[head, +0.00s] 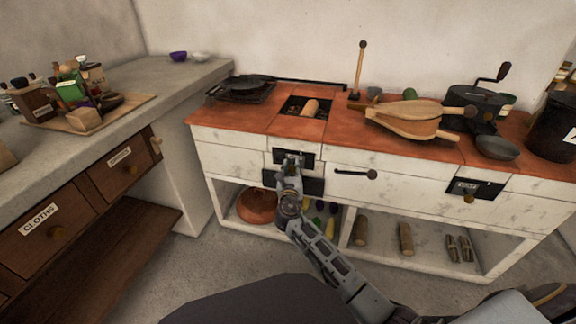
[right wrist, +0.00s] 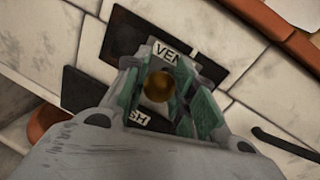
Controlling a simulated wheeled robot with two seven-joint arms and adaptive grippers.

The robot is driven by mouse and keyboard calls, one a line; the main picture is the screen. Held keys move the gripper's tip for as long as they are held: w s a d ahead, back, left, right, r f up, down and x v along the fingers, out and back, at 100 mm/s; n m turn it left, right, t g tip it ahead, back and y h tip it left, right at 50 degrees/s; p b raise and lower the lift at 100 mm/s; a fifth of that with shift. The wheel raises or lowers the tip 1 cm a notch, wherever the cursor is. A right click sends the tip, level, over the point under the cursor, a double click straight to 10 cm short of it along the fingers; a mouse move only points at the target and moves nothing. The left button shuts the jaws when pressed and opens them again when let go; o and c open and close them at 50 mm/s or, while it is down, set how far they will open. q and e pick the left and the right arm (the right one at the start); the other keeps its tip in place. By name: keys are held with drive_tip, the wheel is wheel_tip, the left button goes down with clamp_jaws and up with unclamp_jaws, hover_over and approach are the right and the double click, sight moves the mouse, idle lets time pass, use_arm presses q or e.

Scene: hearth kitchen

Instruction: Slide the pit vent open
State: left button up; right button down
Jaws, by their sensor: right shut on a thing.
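The pit vent (head: 308,157) is a dark plate on the white front of the hearth, below the square pit (head: 306,107) that holds a log. In the right wrist view the vent plate (right wrist: 128,36) carries a white label reading "VEN", partly hidden by my gripper. My right gripper (head: 291,160) reaches up to the plate. Its green-padded fingers are shut on the round brass knob (right wrist: 158,87). How far the vent is slid is hard to tell. My left gripper is out of view.
Below the vent is another dark plate (right wrist: 85,92); a label ending in "SH" shows near it. A black handle (head: 370,174) sticks out to the right. Another vent plate (head: 476,187) with a knob is farther right. Wooden drawers (head: 122,165) stand at left.

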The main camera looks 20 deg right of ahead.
drive_tip(key=shift+s+d+p, duration=0.4)
drive_tip(key=shift+d+p, duration=0.15)
drive_tip(key=shift+d, duration=0.05)
drive_tip(key=shift+f, duration=0.15)
drive_tip(key=shift+d, duration=0.1)
drive_tip(key=c, duration=1.5)
unclamp_jaws()
drive_tip(key=shift+s, duration=0.1)
drive_tip(key=o, duration=0.4)
drive_tip(key=shift+d, duration=0.15)
drive_tip(key=shift+c, duration=0.2)
drive_tip(key=shift+s+a, duration=0.15)
drive_tip(key=shift+a, duration=0.05)
